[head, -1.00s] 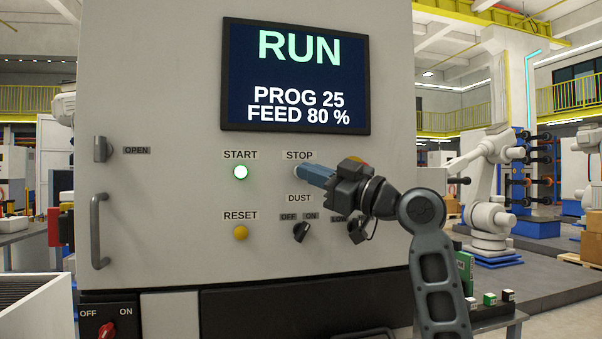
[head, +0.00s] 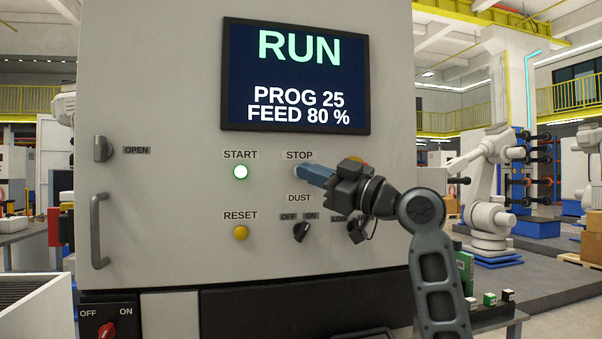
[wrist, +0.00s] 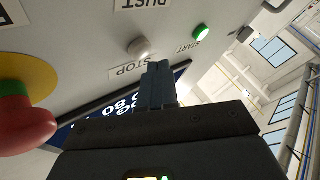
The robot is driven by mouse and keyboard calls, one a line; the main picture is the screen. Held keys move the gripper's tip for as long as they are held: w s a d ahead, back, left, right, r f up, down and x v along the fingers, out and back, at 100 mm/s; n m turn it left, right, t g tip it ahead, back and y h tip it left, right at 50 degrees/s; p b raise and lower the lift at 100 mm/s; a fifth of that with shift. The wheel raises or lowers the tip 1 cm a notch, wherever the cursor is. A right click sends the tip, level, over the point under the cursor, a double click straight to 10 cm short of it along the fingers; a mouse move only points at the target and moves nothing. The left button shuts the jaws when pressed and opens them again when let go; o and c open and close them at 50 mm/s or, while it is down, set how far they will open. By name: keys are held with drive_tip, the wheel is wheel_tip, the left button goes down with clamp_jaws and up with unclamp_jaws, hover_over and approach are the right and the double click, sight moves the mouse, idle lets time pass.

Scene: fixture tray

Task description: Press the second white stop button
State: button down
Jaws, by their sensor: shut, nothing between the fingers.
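The white stop button (wrist: 139,47) shows in the wrist view, close to my fingertips and unlit. In the head view the spot below the STOP label (head: 299,155) is mostly covered by my fingers. My gripper (head: 301,171) is shut and empty, its blue fingers pointing at the panel at that spot. In the wrist view the closed fingers (wrist: 157,68) end just beside the button; I cannot tell whether they touch it. The screen (head: 296,75) reads RUN, PROG 25, FEED 80 %. The START button (head: 240,172) glows green to the left.
A yellow RESET button (head: 240,233) and a DUST switch (head: 301,231) sit lower on the panel. A red knob on a yellow base (wrist: 25,118) stands out beside my gripper in the wrist view. A door handle (head: 98,231) is at the left.

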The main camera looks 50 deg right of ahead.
drive_tip(key=shift+w, duration=0.1)
drive_tip(key=shift+w+d+b, duration=0.2)
drive_tip(key=shift+w+b, duration=0.05)
drive_tip(key=shift+b, duration=0.05)
drive_tip(key=shift+w+d, duration=0.3)
drive_tip(key=shift+w, duration=0.05)
idle(0.8)
drive_tip(key=shift+s+a, duration=0.1)
drive_tip(key=shift+s+a+b, duration=0.35)
drive_tip(key=shift+s+a, duration=0.05)
drive_tip(key=shift+s, duration=0.2)
drive_tip(key=shift+s, duration=0.1)
drive_tip(key=shift+s+a, duration=0.7)
drive_tip(key=shift+s, duration=0.3)
drive_tip(key=shift+s+a, duration=0.7)
drive_tip(key=shift+s, duration=0.3)
